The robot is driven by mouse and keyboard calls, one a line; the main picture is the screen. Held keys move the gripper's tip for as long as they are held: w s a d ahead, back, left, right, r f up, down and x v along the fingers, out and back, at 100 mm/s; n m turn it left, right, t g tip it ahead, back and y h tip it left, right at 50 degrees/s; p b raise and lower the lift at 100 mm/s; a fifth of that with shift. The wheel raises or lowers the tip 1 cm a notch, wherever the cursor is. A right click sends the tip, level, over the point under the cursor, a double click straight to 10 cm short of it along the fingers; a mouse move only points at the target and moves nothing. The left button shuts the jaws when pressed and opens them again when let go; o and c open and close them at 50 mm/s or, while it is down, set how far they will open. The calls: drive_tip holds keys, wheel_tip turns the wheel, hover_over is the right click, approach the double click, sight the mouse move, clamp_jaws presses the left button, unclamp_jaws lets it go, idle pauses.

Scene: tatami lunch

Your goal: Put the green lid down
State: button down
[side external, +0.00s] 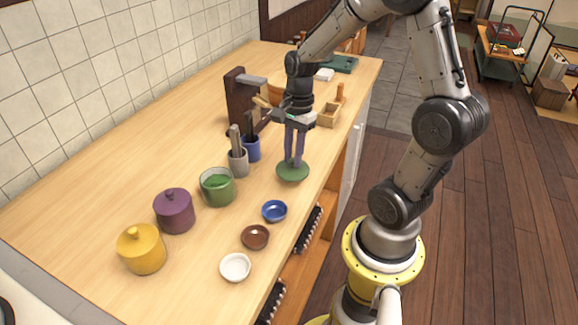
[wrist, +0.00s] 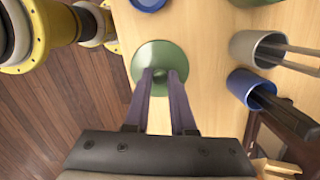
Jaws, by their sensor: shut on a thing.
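The green lid (side external: 292,173) is a round disc at the front edge of the counter, right of the open green pot (side external: 217,189). My gripper (side external: 294,162) points down and is shut on the lid's knob, which the fingers partly hide. In the wrist view the lid (wrist: 148,60) lies flat between the fingertips of my gripper (wrist: 161,74), and its left side overlaps the counter's edge. I cannot tell whether the lid touches the counter or hangs just above it.
Purple (side external: 174,211) and yellow (side external: 142,249) lidded pots stand left of the green pot. Blue (side external: 274,211), brown (side external: 255,237) and white (side external: 235,267) dishes line the front. Grey (side external: 238,163) and blue (side external: 252,149) utensil cups stand behind the lid. Bare counter lies at the back left.

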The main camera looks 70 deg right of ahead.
sight(289, 165)
drive_tip(key=shift+w+d+f, duration=0.15)
drive_tip(key=shift+w+f, duration=0.25)
drive_tip(key=shift+f, duration=0.1)
drive_tip(key=shift+w+d+f, duration=0.1)
drive_tip(key=shift+w+f, duration=0.05)
drive_tip(key=shift+f, duration=0.8)
drive_tip(key=shift+w+d+f, duration=0.1)
drive_tip(key=shift+w+f, duration=0.05)
drive_tip(key=shift+f, duration=0.8)
drive_tip(key=c, duration=0.8)
unclamp_jaws()
drive_tip(key=shift+f, duration=0.1)
drive_tip(key=shift+o, duration=0.2)
wheel_tip(289, 165, up, 11)
drive_tip(key=d, duration=0.1)
drive_tip(key=s+a+r+n+t, duration=0.2)
drive_tip(key=s+a+n, duration=0.3)
drive_tip(key=n, duration=0.5)
drive_tip(key=s+a+r+n+t+h, duration=0.1)
drive_tip(key=s+a+r+n+t, duration=0.2)
drive_tip(key=s+a+r+n, duration=0.2)
drive_tip(key=a+n, duration=0.3)
drive_tip(key=n, duration=0.2)
drive_tip(key=shift+s+a+r+n, duration=0.15)
drive_tip(key=shift+s+r+n, duration=0.15)
drive_tip(key=shift+n, duration=0.1)
